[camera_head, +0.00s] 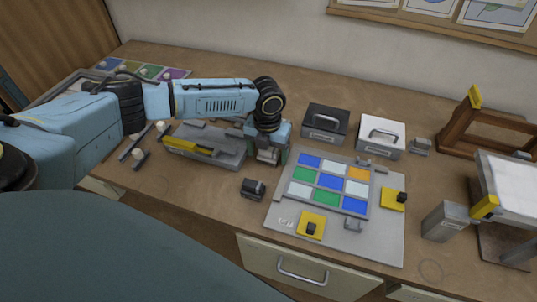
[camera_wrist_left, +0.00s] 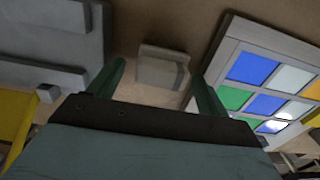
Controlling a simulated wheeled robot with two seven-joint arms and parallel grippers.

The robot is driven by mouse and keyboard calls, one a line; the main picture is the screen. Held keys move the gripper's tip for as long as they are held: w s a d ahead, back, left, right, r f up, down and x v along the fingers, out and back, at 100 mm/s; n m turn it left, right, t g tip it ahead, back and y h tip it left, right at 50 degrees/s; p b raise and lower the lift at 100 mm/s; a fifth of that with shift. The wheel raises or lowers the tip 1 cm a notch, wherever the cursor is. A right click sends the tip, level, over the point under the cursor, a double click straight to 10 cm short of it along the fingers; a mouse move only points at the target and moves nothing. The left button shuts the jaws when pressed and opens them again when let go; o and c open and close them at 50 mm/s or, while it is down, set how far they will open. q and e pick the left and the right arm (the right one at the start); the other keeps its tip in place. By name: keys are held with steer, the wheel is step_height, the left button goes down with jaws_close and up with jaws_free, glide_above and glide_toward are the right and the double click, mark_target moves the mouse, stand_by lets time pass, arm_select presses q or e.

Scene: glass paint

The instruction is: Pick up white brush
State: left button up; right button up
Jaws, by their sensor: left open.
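My left gripper (camera_head: 267,157) is over the table between the grey-and-yellow tool and the colored glass panel. Its jaws are open, with two green fingers apart in the left wrist view (camera_wrist_left: 158,75). A small pale grey-white block (camera_wrist_left: 163,67) shows between and beyond the fingertips; I cannot tell whether they touch it, or whether it is part of the white brush. My right gripper is not in view.
The glass panel (camera_head: 330,185) lies on a grey board (camera_head: 380,240) with yellow-based clamps. A grey-and-yellow tool (camera_head: 208,145) is left of the gripper. A small dark box (camera_head: 253,189) is in front. Black (camera_head: 325,123) and white (camera_head: 381,136) cases stand behind.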

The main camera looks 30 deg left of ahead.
arm_select(q)
steer(key=shift+c, duration=0.5)
steer(key=c, duration=1)
step_height(320, 180, up, 10)
